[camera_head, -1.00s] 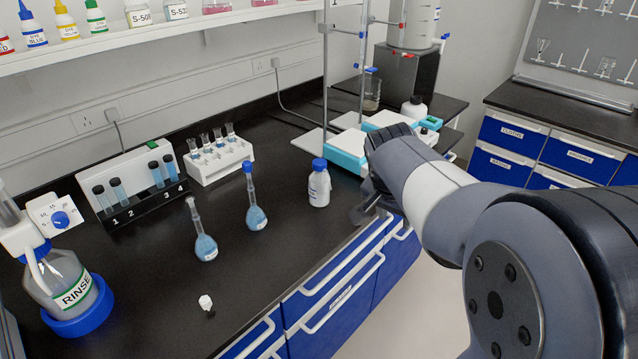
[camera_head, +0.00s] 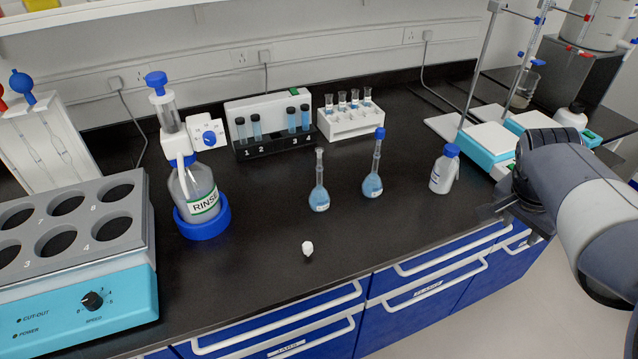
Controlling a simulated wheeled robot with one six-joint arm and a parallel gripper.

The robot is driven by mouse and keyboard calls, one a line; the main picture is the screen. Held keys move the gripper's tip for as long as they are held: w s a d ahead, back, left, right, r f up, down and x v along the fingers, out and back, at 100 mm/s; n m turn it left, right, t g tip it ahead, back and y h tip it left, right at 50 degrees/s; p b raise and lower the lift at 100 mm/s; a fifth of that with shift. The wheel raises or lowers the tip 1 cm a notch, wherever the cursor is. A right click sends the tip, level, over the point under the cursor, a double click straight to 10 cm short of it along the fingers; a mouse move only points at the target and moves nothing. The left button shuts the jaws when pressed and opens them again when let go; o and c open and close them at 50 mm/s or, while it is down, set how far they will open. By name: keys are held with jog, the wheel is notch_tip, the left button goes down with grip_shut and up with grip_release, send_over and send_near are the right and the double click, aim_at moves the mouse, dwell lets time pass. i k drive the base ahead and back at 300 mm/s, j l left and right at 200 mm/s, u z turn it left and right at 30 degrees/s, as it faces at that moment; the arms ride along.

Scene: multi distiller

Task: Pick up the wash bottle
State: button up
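No label reads wash bottle. A white bottle with a blue cap (camera_head: 443,172) stands upright on the black bench, right of two blue-filled flasks. A clear bottle labelled RINSE (camera_head: 195,192), with a dispenser top, sits in a blue ring at the left. I cannot tell for certain which one is the wash bottle. My gripper (camera_head: 510,207) is dark and blurred near the bench's front edge, right of the blue-capped bottle and apart from it. Its opening is unclear.
Two slim flasks (camera_head: 319,192) (camera_head: 373,182) stand mid-bench, with a white stopper (camera_head: 307,248) in front. A tube rack (camera_head: 270,145) and white rack (camera_head: 350,122) stand behind. A turquoise heating block (camera_head: 80,295) fills the left.

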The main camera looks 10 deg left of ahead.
aim_at(444, 173)
jog(key=i+z, duration=0.6)
jog(key=z, duration=0.2)
